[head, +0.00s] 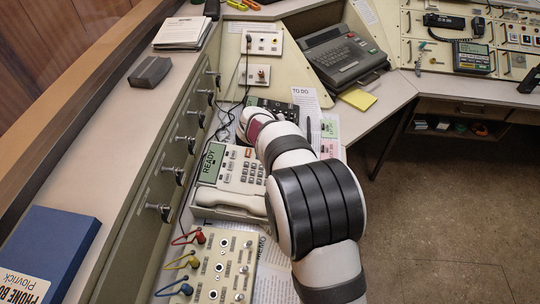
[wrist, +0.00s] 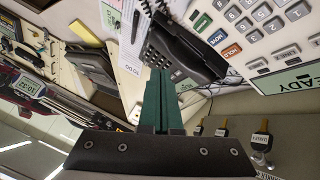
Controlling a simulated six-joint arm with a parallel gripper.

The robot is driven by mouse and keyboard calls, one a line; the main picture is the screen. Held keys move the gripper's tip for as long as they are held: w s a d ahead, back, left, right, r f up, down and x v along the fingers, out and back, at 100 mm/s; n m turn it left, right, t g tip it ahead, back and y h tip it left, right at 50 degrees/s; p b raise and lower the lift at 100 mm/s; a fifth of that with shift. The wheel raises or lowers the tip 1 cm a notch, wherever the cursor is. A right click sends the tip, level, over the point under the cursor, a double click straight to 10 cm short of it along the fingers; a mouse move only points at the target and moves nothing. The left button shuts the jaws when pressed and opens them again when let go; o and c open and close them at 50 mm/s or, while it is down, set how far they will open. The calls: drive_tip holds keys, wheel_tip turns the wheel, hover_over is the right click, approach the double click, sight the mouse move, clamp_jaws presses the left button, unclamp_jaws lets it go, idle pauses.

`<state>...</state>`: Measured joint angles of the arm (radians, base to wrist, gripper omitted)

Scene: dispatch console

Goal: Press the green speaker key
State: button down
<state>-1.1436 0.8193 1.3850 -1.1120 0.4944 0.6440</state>
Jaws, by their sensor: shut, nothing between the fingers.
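The white desk phone (head: 228,168) with a READY display (head: 211,163) lies on the desk left of my arm in the head view. Its number keys and a red HOLD key (wrist: 232,51) show at the upper right in the wrist view.
A dark keyboard machine (head: 344,58) stands beyond my arm. Papers (head: 310,105) lie beside the black phone. Floor is free on the right.

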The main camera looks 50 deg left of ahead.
drive_tip(key=shift+s+a+f, duration=0.15)
drive_tip(key=shift+f, duration=1.3)
drive_tip(key=shift+s+a+f, duration=0.15)
drive_tip(key=shift+s+f, duration=0.05)
drive_tip(key=shift+f, duration=1.2)
drive_tip(key=shift+s+a+f, duration=0.15)
drive_tip(key=shift+f, duration=1.3)
drive_tip(key=shift+f, duration=0.1)
drive_tip(key=shift+f, duration=0.3)
drive_tip(key=shift+a+f, duration=0.1)
drive_tip(key=shift+f, duration=0.25)
drive_tip(key=shift+r, duration=0.75)
drive_tip(key=shift+r, duration=0.1)
drive_tip(key=shift+w+d+r, duration=0.1)
drive_tip(key=shift+d+r, duration=0.05)
drive_tip(key=shift+r, duration=0.65)
drive_tip(key=shift+w+d+r, duration=0.1)
drive_tip(key=shift+r, duration=0.7)
drive_tip(key=shift+w+d+r, duration=0.1)
drive_tip(key=shift+d+r, duration=0.05)
drive_tip(key=shift+r, duration=0.65)
